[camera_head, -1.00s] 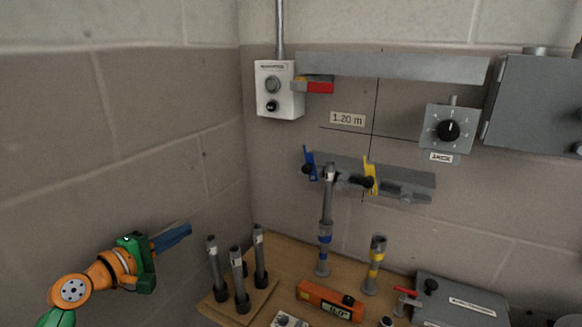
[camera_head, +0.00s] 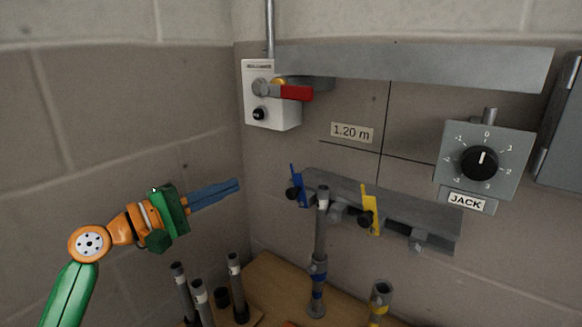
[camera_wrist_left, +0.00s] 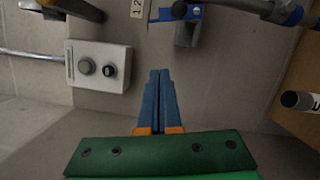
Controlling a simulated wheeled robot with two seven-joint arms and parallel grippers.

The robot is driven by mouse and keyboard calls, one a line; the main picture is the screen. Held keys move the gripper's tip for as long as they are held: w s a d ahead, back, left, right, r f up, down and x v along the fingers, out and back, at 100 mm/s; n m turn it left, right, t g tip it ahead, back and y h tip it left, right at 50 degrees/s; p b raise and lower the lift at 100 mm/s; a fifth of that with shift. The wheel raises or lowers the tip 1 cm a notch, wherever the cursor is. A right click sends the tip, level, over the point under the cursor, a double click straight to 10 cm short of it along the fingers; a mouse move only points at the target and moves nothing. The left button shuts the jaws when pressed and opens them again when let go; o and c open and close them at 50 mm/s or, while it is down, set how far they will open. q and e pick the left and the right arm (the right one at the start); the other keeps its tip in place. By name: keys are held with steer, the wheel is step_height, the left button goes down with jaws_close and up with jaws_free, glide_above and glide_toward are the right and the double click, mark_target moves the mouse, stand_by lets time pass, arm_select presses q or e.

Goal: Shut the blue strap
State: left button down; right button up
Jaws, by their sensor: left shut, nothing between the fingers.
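The blue strap (camera_head: 297,186) stands upright at the left end of the grey wall rail (camera_head: 410,206), with a black knob beside it. It also shows at the top of the left wrist view (camera_wrist_left: 180,14). A grey pipe with a blue band (camera_head: 318,268) stands just right of the strap, its top near the rail. My left gripper (camera_head: 238,184) has its blue fingers together and empty, left of the strap and apart from it. In the left wrist view its fingertips (camera_wrist_left: 160,72) point towards the strap. My right gripper is not in view.
A yellow strap (camera_head: 370,209) stands further right on the rail. A white box (camera_head: 262,97) with a red lever is above, and the JACK dial (camera_head: 480,162) is at right. Several grey posts (camera_head: 236,285) stand below my gripper. The wall at left is bare.

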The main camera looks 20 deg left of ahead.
mark_target(294, 190)
arm_select(q)
steer(key=w+d+r+p, duration=0.2)
steer(key=w+d+p, duration=0.3)
steer(key=d+p, duration=0.2)
steer(key=shift+d, duration=0.5)
steer(key=shift+w+f, duration=0.15)
